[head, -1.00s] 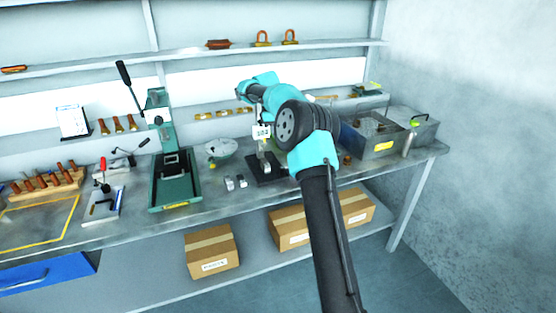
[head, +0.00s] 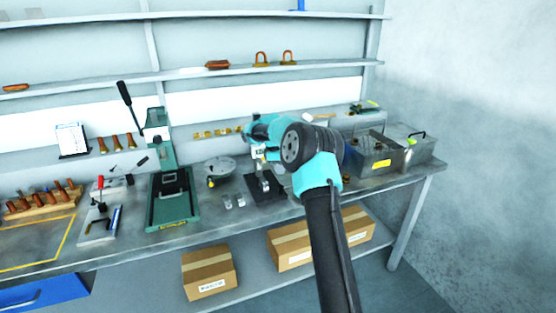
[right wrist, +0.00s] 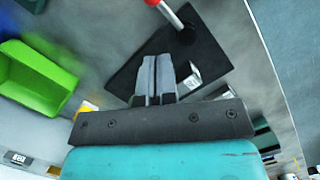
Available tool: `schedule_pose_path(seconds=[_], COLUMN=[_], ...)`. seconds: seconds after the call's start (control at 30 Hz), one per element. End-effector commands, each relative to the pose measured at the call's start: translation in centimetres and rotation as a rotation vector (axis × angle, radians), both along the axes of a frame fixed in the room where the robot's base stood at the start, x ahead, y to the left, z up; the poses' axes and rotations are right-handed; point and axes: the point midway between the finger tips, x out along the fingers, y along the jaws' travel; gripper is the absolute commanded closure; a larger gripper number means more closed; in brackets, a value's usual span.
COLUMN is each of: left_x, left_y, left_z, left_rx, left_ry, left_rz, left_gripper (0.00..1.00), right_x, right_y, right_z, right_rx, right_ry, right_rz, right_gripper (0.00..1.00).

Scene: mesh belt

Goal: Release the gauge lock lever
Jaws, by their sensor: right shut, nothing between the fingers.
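The gauge stand has a black base plate (head: 266,190) on the bench, with a pale metal upright on it; my arm partly covers its top. In the right wrist view the black plate (right wrist: 205,50) carries a silver lever with a red end (right wrist: 170,14), cut by the top edge. My right gripper (right wrist: 155,62) is shut and empty, its fingers over the plate and apart from the lever in the picture. In the head view my right arm hides the fingertips. Whether the lever is locked I cannot tell. My left gripper is not in view.
Two small metal blocks (head: 233,201) lie left of the plate. A round dish (head: 218,170) and a green press (head: 172,200) stand further left. Grey metal boxes (head: 372,160) stand to the right. A bright green bin (right wrist: 35,82) shows in the right wrist view.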

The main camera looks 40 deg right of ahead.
Motion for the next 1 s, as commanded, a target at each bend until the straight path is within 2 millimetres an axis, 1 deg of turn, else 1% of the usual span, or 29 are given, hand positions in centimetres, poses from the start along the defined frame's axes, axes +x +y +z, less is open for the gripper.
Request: schedule_pose_path(seconds=[0.03, 0.1, 0.2, 0.33, 0.5, 0.87, 1.0], left_x=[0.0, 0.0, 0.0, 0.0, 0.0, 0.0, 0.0], left_y=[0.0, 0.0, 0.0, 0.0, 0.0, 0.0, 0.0], left_z=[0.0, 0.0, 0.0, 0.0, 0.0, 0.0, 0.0], left_rx=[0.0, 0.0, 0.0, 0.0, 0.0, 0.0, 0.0], left_ry=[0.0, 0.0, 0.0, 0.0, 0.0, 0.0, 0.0], left_rz=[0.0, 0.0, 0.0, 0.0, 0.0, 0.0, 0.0], left_gripper=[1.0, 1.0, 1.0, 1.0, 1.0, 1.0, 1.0], right_x=[-0.2, -0.4, -1.6, -2.6, -3.1, -3.2, -3.8], right_y=[-0.1, -0.2, -1.1, -1.7, -2.0, -2.1, -2.5], right_z=[-1.0, -2.1, -2.8, -3.5, -4.0, -4.0, -3.9], right_rx=[0.001, 0.001, 0.001, 0.0, 0.0, 0.0, 0.0], right_ry=[0.002, 0.002, 0.0, 0.0, 0.0, -0.001, -0.001], right_rz=[0.001, 0.001, -0.001, -0.001, 0.001, -0.002, -0.022], right_gripper=[1.0, 1.0, 1.0, 1.0, 1.0, 1.0, 1.0])
